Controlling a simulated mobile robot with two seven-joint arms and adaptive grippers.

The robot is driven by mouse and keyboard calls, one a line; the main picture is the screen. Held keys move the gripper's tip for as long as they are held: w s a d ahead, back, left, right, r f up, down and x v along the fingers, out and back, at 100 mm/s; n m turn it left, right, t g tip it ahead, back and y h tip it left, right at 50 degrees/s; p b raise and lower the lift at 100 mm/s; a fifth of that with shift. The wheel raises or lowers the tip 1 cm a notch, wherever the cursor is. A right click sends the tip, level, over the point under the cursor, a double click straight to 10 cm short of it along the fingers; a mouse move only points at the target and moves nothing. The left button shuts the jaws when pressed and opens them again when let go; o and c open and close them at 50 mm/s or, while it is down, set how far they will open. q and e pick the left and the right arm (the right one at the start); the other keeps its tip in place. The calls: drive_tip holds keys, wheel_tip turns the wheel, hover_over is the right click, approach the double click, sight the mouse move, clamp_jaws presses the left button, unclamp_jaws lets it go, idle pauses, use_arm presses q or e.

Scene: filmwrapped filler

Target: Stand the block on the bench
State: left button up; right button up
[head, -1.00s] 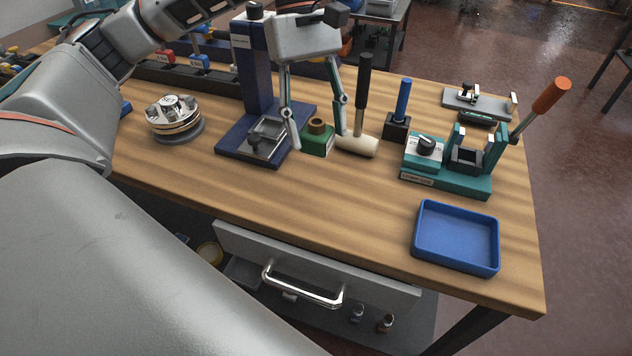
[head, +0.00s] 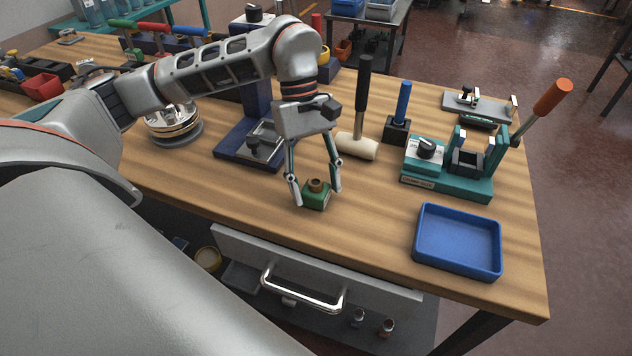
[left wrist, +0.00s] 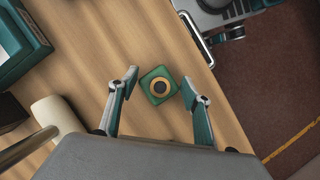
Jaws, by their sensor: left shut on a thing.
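The green block (head: 317,200), with a brass collar around a dark hole on its top, is over the front middle of the wooden bench (head: 370,225). Its collar faces up. My left gripper (head: 316,203) points down and is shut on the green block, one finger on each side. In the left wrist view the block (left wrist: 158,86) lies between the fingertips (left wrist: 159,77). I cannot tell whether its underside touches the bench. My right gripper is not in view.
A mallet (head: 358,147), a blue-handled tool (head: 402,100) and a teal clamp fixture (head: 448,185) stand behind and to the right. A blue tray (head: 457,268) is at the front right. A dark blue press (head: 232,148) is at the left. An open drawer (head: 315,270) juts out below.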

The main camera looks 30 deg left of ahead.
sight(310, 178)
use_arm(q)
drive_tip(key=shift+f, duration=0.1)
drive_tip(key=o, duration=1.3)
drive_tip(key=v, duration=0.7)
drive_tip(key=shift+r, duration=0.45)
